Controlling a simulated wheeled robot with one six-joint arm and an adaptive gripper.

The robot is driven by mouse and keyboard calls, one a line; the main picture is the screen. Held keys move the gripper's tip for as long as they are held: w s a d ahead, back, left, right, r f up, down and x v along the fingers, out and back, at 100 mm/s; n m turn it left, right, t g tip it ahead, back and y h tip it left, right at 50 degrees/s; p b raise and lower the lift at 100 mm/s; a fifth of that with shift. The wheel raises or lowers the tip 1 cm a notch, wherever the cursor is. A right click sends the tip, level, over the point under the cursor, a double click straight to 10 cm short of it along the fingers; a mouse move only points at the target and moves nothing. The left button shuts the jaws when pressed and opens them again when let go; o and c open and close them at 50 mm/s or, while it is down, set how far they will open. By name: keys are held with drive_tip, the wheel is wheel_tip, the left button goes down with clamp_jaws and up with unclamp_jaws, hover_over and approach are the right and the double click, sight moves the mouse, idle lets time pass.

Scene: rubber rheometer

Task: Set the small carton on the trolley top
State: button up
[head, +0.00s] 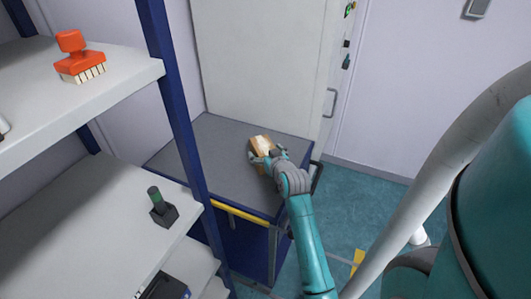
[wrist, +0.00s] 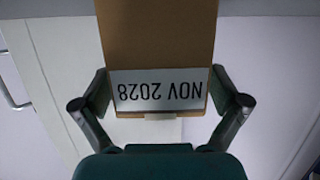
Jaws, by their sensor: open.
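The small carton (head: 261,143) is brown with a pale label and is over the grey trolley top (head: 205,150), near its right part; it appears to rest there. In the wrist view the carton (wrist: 158,40) shows a label reading "NOV 2028" upside down. My gripper (head: 266,158) is at the carton's near side. Its two fingers stand on either side of the carton in the wrist view (wrist: 160,92), open, with the carton still between them. The carton's underside is hidden.
A blue-framed shelf rack (head: 178,110) stands at the left, with an orange brush (head: 80,58) and a dark, green-topped item (head: 160,207) on its shelves. A white cabinet (head: 265,60) stands behind the trolley. The trolley top's left part is clear. A yellow bar (head: 240,212) runs along its front.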

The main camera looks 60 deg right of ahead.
drive_tip(key=v, duration=1.2)
drive_tip(key=s+a+f+n+t+y, duration=0.15)
drive_tip(key=a+f, duration=0.25)
drive_tip(key=a, duration=0.7)
drive_tip(key=s+a+f+n+t+y, duration=0.1)
drive_tip(key=s+a+f+y, duration=0.2)
drive_tip(key=a, duration=0.7)
drive_tip(key=s+a+r+n+t+y, duration=0.1)
drive_tip(key=s+a+n+y, duration=0.4)
drive_tip(key=s+a, duration=1)
drive_tip(key=shift+s+a+r, duration=0.15)
drive_tip(key=shift+s+r, duration=0.55)
drive_tip(key=shift+s, duration=0.45)
drive_tip(key=shift+n, duration=0.25)
